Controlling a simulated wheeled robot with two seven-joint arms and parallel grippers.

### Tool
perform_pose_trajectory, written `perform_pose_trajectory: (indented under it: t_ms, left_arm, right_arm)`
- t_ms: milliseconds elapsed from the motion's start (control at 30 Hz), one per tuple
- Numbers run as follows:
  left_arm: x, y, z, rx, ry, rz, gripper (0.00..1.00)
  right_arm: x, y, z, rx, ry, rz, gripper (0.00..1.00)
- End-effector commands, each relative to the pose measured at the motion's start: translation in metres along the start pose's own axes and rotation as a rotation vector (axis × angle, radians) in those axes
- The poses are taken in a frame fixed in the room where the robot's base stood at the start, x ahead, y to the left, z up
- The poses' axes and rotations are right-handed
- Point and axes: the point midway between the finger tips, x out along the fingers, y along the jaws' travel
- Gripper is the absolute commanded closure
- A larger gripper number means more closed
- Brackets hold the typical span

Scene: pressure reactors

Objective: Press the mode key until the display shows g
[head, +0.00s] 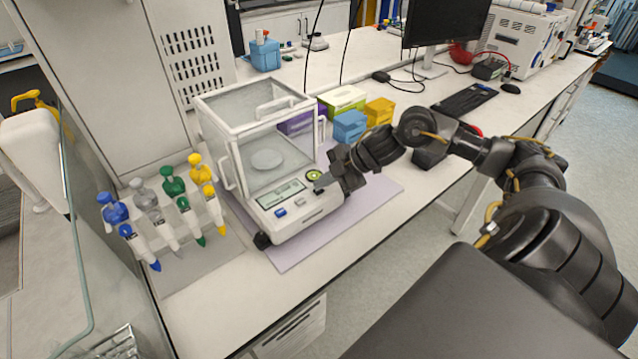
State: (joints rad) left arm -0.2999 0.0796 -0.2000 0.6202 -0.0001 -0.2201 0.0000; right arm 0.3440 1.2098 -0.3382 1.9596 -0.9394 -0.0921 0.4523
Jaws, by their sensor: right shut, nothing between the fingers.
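The balance (290,220) is a white instrument with a clear draft shield and a round weighing pan (267,159) inside. It stands on a pale lilac mat (375,195) on the bench. Its front panel has a grey display (281,194), whose characters are too small to read. A blue key (281,213), a light key (299,203) and a round green-ringed part (314,175) also show on the panel. My right gripper (322,186) is shut and empty, its tips at the right end of the panel. I cannot tell whether they touch it. My left gripper is not in view.
Several coloured pipettes (165,205) stand in a rack left of the balance. Purple, green, blue and yellow boxes (350,125) sit behind it. A monitor (443,22), keyboard (465,100) and mouse (510,88) are farther back. Bare bench lies in front of the mat.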

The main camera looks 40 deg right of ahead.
Motion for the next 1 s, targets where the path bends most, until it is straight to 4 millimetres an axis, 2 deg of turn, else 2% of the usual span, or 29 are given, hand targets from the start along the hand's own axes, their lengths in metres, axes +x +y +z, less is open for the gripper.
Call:
perform_pose_trajectory:
  t_ms: [200,667,1000]
  left_arm:
    - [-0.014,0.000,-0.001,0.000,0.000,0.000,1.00]
    - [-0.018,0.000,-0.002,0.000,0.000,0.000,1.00]
    - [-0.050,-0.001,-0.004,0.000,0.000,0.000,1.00]
  right_arm:
    - [-0.009,0.006,-0.006,0.000,0.000,0.000,1.00]
    - [-0.012,0.009,-0.009,0.000,0.000,0.000,1.00]
    - [-0.035,0.026,-0.026,-0.001,0.000,0.000,1.00]
